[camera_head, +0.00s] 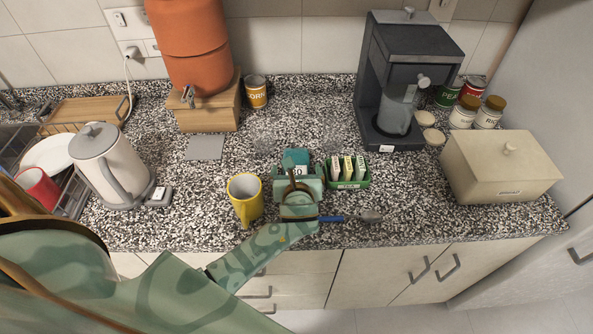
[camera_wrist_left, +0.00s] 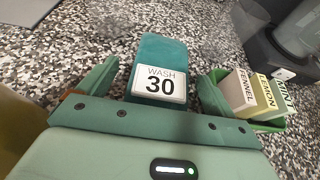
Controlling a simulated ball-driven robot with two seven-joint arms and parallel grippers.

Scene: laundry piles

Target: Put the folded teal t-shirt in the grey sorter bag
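A small teal item (camera_head: 297,156) with a white label stands on the speckled counter; it could be the folded t-shirt, but I cannot make out cloth folds. Its label reads "WASH 30" in the left wrist view (camera_wrist_left: 160,84). My left gripper (camera_head: 298,172) is open, its fingers spread on either side of the teal item. In the left wrist view the gripper (camera_wrist_left: 154,84) shows gaps between both fingers and the item. I see no grey sorter bag; a flat grey square (camera_head: 205,147) lies on the counter to the left. My right gripper is out of view.
A yellow mug (camera_head: 240,205) stands just left of my gripper. A green box of tea packets (camera_head: 348,184) is close on its right. A blue-handled spoon (camera_head: 345,217) lies in front. A kettle (camera_head: 110,165), coffee machine (camera_head: 405,60) and cream bread box (camera_head: 500,170) stand farther out.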

